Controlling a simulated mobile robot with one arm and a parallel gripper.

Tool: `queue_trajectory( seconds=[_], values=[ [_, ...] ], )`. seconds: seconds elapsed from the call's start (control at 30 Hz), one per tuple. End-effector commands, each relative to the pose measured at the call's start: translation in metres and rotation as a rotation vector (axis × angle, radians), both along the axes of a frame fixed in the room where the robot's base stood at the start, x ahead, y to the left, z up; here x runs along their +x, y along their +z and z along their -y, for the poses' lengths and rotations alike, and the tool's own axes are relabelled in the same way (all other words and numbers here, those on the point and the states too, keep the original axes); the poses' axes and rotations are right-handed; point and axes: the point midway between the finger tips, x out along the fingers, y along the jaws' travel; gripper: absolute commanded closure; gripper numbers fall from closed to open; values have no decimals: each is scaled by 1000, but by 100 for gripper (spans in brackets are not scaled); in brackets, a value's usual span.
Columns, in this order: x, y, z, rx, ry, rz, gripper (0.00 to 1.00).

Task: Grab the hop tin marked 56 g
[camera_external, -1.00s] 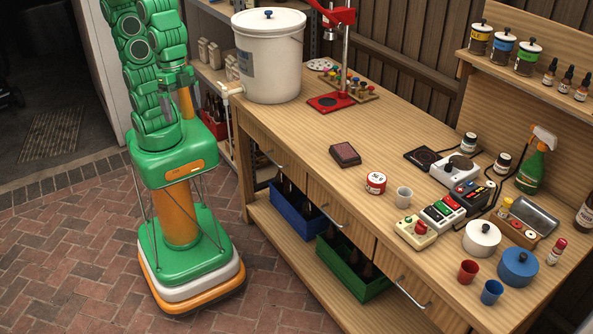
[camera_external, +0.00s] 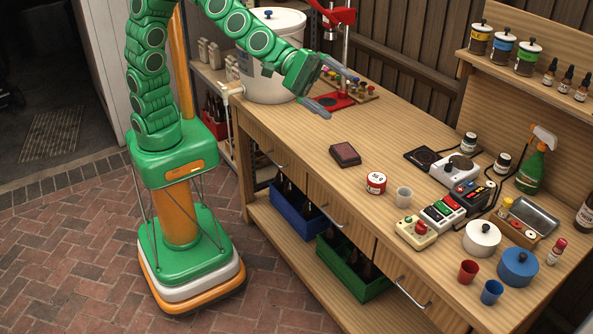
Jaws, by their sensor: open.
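The hop tin (camera_external: 376,183) is a small round red and white tin with dark marking on its lid, which looks like 56 g. My gripper (camera_external: 332,91) is open and empty. It is over the back left part of the bench, in front of the red capper's base, up and to the left of the tin and well apart from it. Nothing hides the tin.
The reddish-brown box (camera_external: 345,154) lies left of the tin. A button box (camera_external: 415,232) is further right. The white bucket (camera_external: 270,75) and red capper (camera_external: 333,101) stand at the back left. Bench wood left of the box is clear.

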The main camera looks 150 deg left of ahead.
Motion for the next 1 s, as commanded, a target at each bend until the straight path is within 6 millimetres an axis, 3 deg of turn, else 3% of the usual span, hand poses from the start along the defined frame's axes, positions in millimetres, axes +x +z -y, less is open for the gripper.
queue_trajectory(
  seconds=[0.2, 0.43, 0.57, 0.8, 1.0],
  values=[
    [26, -65, -50, -344, 232, 153, 4],
    [25, -156, -107, -651, 527, 314, 4],
    [11, -213, -136, -787, 709, 413, 4],
    [-36, -313, -175, -929, 1021, 592, 4],
    [-63, -350, -187, -959, 1145, 681, 4]
  ],
)
